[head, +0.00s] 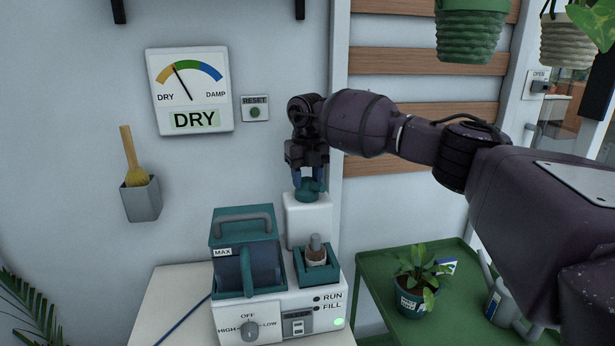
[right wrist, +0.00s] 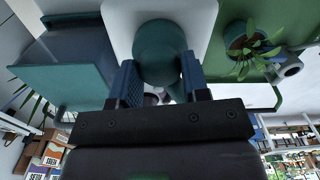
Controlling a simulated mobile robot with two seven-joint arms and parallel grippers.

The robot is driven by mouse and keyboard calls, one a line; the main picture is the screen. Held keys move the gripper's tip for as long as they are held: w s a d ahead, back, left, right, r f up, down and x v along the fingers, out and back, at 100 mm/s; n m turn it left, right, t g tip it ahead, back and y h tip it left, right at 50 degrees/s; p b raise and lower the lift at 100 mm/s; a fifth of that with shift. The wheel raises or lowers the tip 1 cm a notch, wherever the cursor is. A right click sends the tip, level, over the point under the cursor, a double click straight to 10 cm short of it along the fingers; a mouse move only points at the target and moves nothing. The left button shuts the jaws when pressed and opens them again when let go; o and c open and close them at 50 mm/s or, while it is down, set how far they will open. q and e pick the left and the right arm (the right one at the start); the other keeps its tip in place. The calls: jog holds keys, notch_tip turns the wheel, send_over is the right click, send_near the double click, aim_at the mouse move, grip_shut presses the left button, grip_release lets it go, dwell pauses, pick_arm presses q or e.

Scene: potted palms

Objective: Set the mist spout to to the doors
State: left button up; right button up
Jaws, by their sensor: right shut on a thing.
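The mist spout (head: 308,192) is a teal cap on top of a white column (head: 308,222) at the back of the mist machine (head: 280,318). My right gripper (head: 309,180) points down from above and is shut on the spout. In the right wrist view the round teal spout (right wrist: 160,52) sits between the blue finger pads (right wrist: 158,85). Which way its mouth points is hard to tell, partly hidden by the fingers. The doors are not clearly identifiable; a glazed frame (head: 535,110) shows at the right edge. My left gripper is out of view.
The machine has a teal tank (head: 245,250), a small bottle (head: 316,252) and a dial (head: 249,331). A green table (head: 378,270) with a potted plant (head: 411,294) stands to the right. A gauge (head: 189,90) on the wall reads DRY. Hanging pots (head: 470,35) are upper right.

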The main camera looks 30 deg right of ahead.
jog(key=n, duration=0.4)
jog(key=shift+r+n, duration=0.1)
jog(key=shift+n, duration=0.3)
jog(key=n, duration=0.4)
jog(key=shift+n, duration=0.3)
jog(key=o, duration=0.9)
